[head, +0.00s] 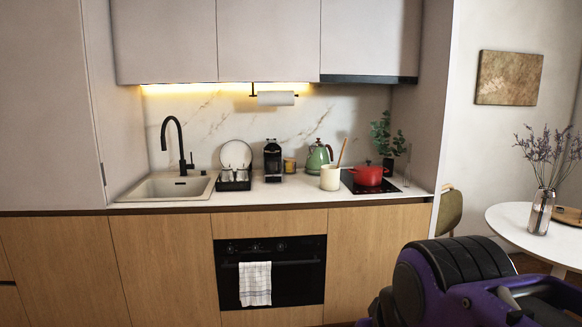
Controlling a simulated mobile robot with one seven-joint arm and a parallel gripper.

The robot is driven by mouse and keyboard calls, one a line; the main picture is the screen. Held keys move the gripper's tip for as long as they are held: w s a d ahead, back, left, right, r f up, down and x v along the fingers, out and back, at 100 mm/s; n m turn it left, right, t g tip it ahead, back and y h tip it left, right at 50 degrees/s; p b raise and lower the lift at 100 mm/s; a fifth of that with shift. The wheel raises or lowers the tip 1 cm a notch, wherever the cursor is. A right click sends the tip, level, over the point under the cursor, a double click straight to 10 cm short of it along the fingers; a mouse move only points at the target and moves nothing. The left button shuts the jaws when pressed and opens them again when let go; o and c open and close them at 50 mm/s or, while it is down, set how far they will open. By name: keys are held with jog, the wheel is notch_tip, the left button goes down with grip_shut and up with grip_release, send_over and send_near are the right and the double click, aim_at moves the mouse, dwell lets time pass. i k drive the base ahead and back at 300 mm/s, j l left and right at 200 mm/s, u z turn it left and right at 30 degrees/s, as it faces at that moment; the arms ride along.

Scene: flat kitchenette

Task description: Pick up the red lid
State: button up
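A red pot (369,178) stands on the black cooktop at the right end of the counter in the head view. Its top looks red, and the red lid (369,169) seems to sit on it; at this size I cannot clearly tell the lid from the pot body. Purple and black parts of my own arm fill the lower right corner, well in front of the counter. My gripper's fingers do not show.
A cream utensil crock (330,178) stands just left of the pot, and a green kettle (318,157) is behind it. A plant (388,140) stands behind the pot. A round white table (510,222) with a flower vase (539,212) is at the right.

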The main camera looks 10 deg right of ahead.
aim_at(366, 169)
jog(key=i+l, duration=0.3)
jog(key=i, duration=0.2)
jog(key=i+l, duration=0.35)
jog(key=i, duration=0.2)
jog(key=i+l, duration=0.3)
jog(key=i, duration=0.2)
jog(key=i+l, duration=0.3)
jog(key=i, duration=0.25)
jog(key=i+l, duration=0.35)
jog(key=i, duration=0.15)
jog(key=k+u, duration=0.1)
jog(key=u, duration=0.4)
jog(key=k+j+u, duration=0.1)
jog(key=k, duration=0.25)
jog(key=l+z, duration=0.15)
jog(key=z, duration=0.15)
jog(key=i+l+z, duration=0.1)
jog(key=z, duration=0.15)
jog(key=i, duration=0.85)
